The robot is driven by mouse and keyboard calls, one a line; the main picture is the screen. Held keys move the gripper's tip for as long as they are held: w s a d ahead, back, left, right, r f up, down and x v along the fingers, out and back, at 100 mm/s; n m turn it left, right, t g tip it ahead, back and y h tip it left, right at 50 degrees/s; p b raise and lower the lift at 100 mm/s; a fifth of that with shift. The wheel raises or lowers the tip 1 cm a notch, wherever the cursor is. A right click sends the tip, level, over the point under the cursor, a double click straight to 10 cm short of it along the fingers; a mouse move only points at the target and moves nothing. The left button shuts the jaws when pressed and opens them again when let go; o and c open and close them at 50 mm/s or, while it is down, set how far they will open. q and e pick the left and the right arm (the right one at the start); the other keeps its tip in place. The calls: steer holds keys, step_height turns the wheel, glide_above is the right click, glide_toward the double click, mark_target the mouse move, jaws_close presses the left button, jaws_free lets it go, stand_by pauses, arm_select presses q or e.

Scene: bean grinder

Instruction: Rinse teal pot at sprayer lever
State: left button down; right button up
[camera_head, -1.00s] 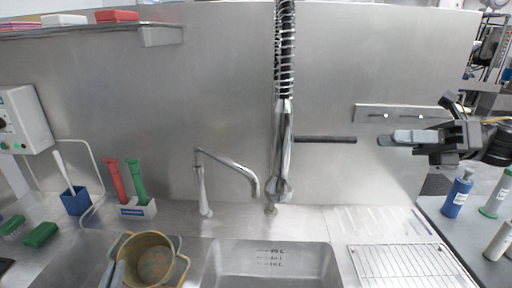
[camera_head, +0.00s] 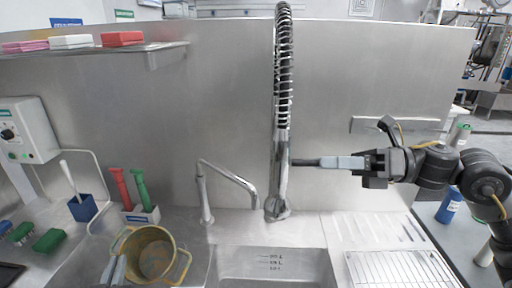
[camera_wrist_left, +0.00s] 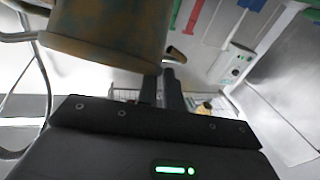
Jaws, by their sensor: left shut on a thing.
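The pot (camera_head: 168,236) is at the lower left of the head view, left of the sink. It looks yellow-tan and worn, with a loop handle on its right side; the wrist view shows its brown outer wall (camera_wrist_left: 105,48) with dull grey-green patches. My left gripper (camera_head: 119,268) is shut on the pot's left side; the exact grip is partly hidden. The sprayer (camera_head: 282,145) hangs upright at the wall, its dark lever (camera_head: 306,162) pointing right. My right gripper (camera_head: 340,162) is at the lever's outer end and covers it; whether its fingers are closed is unclear.
The sink basin (camera_head: 272,264) lies below the sprayer. A bent faucet (camera_head: 228,173) stands left of it. A wire rack (camera_head: 400,270) is at the right. A brush holder (camera_head: 141,215), a blue cup (camera_head: 83,208) and green brushes (camera_head: 49,240) stand at the left.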

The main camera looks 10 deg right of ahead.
steer(key=shift+a, duration=0.35)
steer(key=shift+c, duration=0.2)
jaws_close()
